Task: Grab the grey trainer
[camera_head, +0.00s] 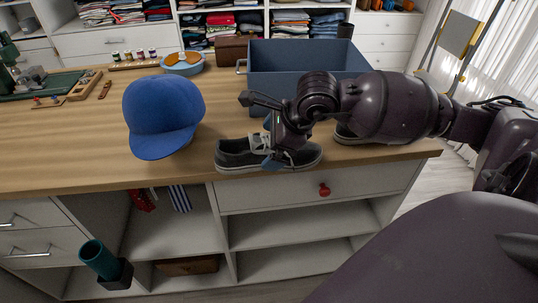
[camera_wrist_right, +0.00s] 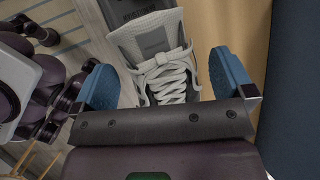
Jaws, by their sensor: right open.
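In the right wrist view the blue fingers of my right gripper (camera_wrist_right: 164,78) are apart, one on each side of the trainer's laces and pale tongue (camera_wrist_right: 150,40). I cannot tell whether the fingers touch it. A second shoe (camera_head: 344,131) shows partly behind my right arm. My left gripper is not in view.
A blue cap (camera_head: 160,112) sits left of the trainer. A large blue-grey bin (camera_head: 305,57) stands behind it, with a brown box (camera_head: 232,49) farther back. A drawer with a red knob (camera_head: 324,189) and open cubbies lie below. The counter's left front is clear.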

